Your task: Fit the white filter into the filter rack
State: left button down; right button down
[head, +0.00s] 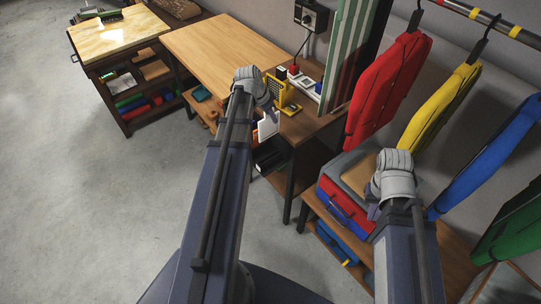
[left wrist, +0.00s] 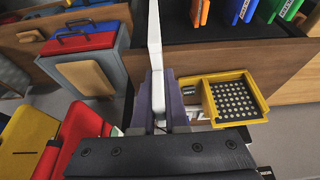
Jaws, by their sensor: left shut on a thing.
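The white filter (left wrist: 155,60) is a thin white plate, seen nearly edge-on in the left wrist view. My left gripper (left wrist: 159,100) is shut on it, with a purple finger on each side. In the head view the filter (head: 268,124) shows beside my left wrist, near the bench's front edge. The yellow filter rack (left wrist: 215,99) is right of the filter in the wrist view, with a dark, dotted panel. It also stands on the bench in the head view (head: 284,95), partly hidden by my wrist. My right gripper (head: 374,211) is far from both, its fingers mostly hidden.
The wooden bench (head: 215,50) has a clear top to the left. A power strip and a red plug (head: 294,70) lie behind the rack. Red, yellow and blue padded pieces (head: 390,90) hang at the right. A red and blue case (head: 345,205) stands on a low bench.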

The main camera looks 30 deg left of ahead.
pick_arm(q)
notch_tip(320, 180, down, 13)
jog(key=b, duration=1.2)
notch_tip(320, 180, down, 4)
jog(key=b, duration=0.4)
jog(key=shift+f, duration=0.1)
jog(key=shift+f+b, duration=0.2)
jog(key=shift+b, duration=0.2)
jog(key=c, duration=0.9)
grip_release()
jog(key=shift+r, duration=0.1)
